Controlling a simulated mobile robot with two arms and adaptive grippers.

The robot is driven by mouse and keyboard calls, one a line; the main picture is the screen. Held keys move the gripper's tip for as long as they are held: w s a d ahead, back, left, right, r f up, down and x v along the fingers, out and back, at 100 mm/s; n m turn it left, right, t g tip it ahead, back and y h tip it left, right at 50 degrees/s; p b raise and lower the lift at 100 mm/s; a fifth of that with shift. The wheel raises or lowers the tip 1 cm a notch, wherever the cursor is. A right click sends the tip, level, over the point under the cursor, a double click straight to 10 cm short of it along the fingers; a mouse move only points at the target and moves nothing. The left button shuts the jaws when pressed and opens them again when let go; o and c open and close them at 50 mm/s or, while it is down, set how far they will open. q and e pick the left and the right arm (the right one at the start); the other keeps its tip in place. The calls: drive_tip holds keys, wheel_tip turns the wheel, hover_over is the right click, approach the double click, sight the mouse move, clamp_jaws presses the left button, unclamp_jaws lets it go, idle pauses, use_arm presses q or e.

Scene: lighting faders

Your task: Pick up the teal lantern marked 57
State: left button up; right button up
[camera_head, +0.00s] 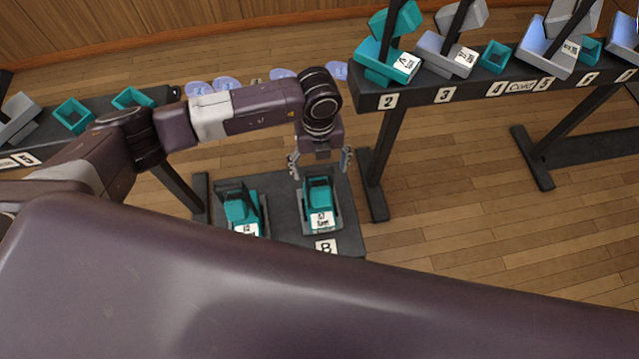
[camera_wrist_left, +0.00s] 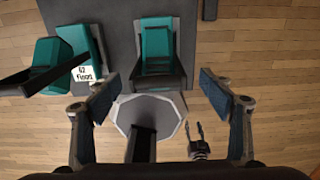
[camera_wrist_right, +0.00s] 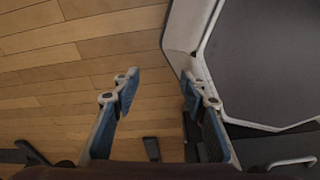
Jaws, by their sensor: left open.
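Two teal lanterns stand side by side on a dark low platform (camera_head: 285,185) in the head view. The right-hand lantern (camera_head: 319,194) has a white label on its near side that I cannot read clearly. My left gripper (camera_head: 321,168) is open and empty just above and behind it, its fingers spread to either side. In the left wrist view this lantern (camera_wrist_left: 157,42) lies ahead between the open fingers, its label hidden. The left-hand lantern (camera_head: 240,208) shows a label in the left wrist view (camera_wrist_left: 83,72) that seems to read 62. My right gripper (camera_wrist_right: 158,78) is open and empty.
A long dark rack (camera_head: 470,88) with teal and grey lamps and numbered tags stands at the right. Another rack (camera_head: 60,140) stands at the left. A tag on the platform reads B (camera_head: 326,246).

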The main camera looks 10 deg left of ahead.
sight(319, 184)
use_arm(q)
drive_tip(key=shift+w+a+f, duration=0.1)
drive_tip(key=shift+w+a, duration=0.1)
drive_tip(key=shift+a, duration=0.05)
drive_tip(key=shift+s+f, duration=0.2)
drive_tip(key=f, duration=0.2)
drive_tip(key=shift+s+d+f+p, duration=0.15)
drive_tip(key=shift+s+f+p, duration=0.15)
drive_tip(key=shift+f+p, duration=0.05)
wheel_tip(319, 184, down, 3)
drive_tip(key=shift+r, duration=0.1)
drive_tip(key=shift+f, duration=0.55)
drive_tip(key=c, duration=1.2)
drive_tip(key=shift+w, duration=0.1)
clamp_jaws()
drive_tip(key=shift+w+d+r, duration=0.1)
use_arm(e)
drive_tip(key=shift+s+r, duration=0.5)
drive_tip(key=shift+s, duration=0.35)
